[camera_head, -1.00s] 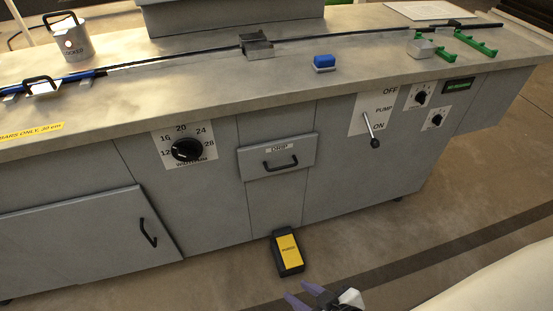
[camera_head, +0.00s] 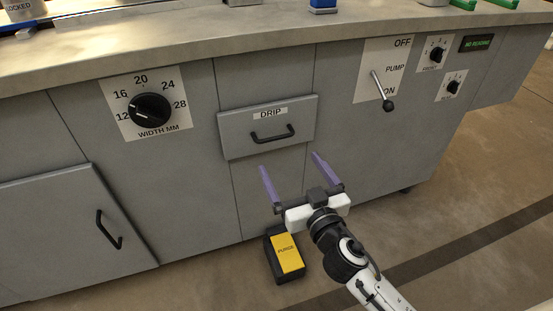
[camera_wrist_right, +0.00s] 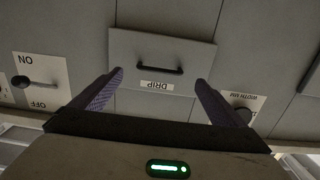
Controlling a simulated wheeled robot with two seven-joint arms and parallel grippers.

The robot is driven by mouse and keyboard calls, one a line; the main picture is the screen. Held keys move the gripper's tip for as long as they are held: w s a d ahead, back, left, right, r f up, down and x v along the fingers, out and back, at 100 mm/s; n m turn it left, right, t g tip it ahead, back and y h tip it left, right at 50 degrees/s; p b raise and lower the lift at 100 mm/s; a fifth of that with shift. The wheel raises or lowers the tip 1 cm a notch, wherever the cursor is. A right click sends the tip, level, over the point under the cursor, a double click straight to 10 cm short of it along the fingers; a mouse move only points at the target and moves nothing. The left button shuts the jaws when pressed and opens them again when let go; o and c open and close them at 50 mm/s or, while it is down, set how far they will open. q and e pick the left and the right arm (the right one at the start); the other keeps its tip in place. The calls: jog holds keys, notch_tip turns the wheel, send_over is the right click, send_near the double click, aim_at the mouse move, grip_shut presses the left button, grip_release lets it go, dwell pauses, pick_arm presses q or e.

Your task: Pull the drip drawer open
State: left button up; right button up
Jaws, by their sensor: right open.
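The drip drawer (camera_head: 240,139) is a grey front panel labelled DRIP, with a black bar handle (camera_head: 273,137) across its middle. It looks nearly closed, its panel standing slightly proud of the cabinet. My right gripper (camera_head: 293,164) is open and empty, just below and in front of the drawer, its purple fingers pointing up toward it. In the right wrist view the picture is upside down; the handle (camera_wrist_right: 159,68) shows between the two open fingers (camera_wrist_right: 158,83), apart from them. My left gripper is not in view.
A width dial (camera_head: 150,110) is left of the drawer, and a pump lever (camera_head: 382,90) sticks out to the right. A yellow and black purge pedal (camera_head: 288,255) lies on the floor below. A cabinet door (camera_head: 65,235) with a handle is at the lower left. The worktop (camera_head: 200,40) overhangs above.

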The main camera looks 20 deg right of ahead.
aim_at(276, 138)
jog(key=w, duration=1.1)
jog(key=shift+a+r+b, duration=0.2)
jog(key=shift+r+b, duration=0.1)
jog(key=shift+b, duration=0.05)
jog(key=shift+c, duration=0.2)
